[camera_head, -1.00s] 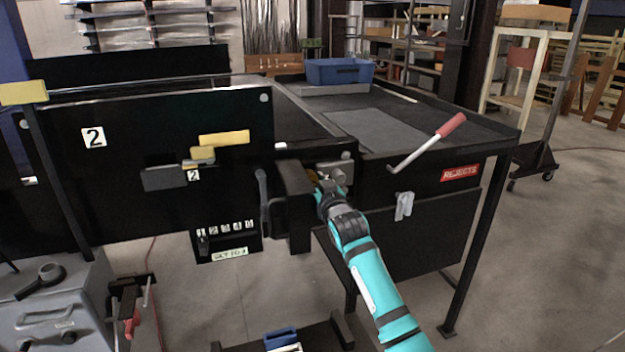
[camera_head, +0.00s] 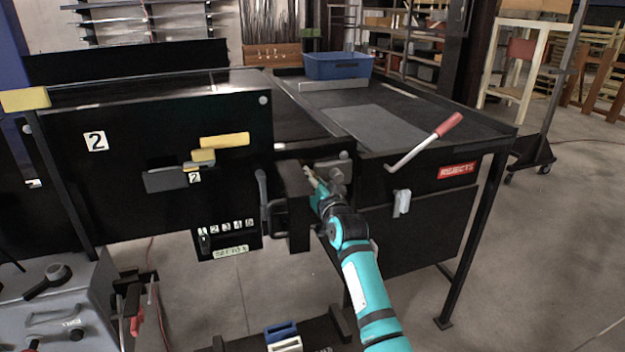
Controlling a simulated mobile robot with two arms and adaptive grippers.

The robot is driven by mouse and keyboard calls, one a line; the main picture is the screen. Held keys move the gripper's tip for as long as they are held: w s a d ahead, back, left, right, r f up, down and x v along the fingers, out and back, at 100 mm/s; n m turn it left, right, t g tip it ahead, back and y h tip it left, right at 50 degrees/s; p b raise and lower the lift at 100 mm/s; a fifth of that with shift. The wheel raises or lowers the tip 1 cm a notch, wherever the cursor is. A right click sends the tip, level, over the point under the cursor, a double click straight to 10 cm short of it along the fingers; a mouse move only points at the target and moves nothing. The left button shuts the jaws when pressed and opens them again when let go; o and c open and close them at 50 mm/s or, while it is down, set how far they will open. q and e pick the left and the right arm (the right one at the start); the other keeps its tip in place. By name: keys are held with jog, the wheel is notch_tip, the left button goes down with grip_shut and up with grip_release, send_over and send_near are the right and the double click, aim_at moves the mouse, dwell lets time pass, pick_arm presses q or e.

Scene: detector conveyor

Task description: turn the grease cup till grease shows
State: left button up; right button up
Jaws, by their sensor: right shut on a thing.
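My right gripper (camera_head: 317,189) reaches up from the bottom right to the dark housing at the end of the conveyor. It is shut on a small brass-coloured piece at the housing, which looks like the grease cup (camera_head: 311,179). The fingers and teal wrist hide most of the cup. A grey metal fitting (camera_head: 336,172) sits just right of the fingertips. I cannot make out any grease at this size. My left gripper is not in view.
A lever with a red grip (camera_head: 448,125) slants out right of my gripper, above a pale clip (camera_head: 402,202). A black panel marked 2 (camera_head: 95,141) stands left. A blue bin (camera_head: 338,66) rests on the rejects table (camera_head: 470,118). A grey case (camera_head: 60,310) stands lower left.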

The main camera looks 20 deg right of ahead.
jog(key=shift+r, duration=0.1)
dwell(0.3)
jog(key=o, duration=1.2)
jog(key=shift+c, duration=0.2)
jog(key=shift+s, duration=0.1)
jog(key=s, duration=1.2)
jog(key=shift+d, duration=0.25)
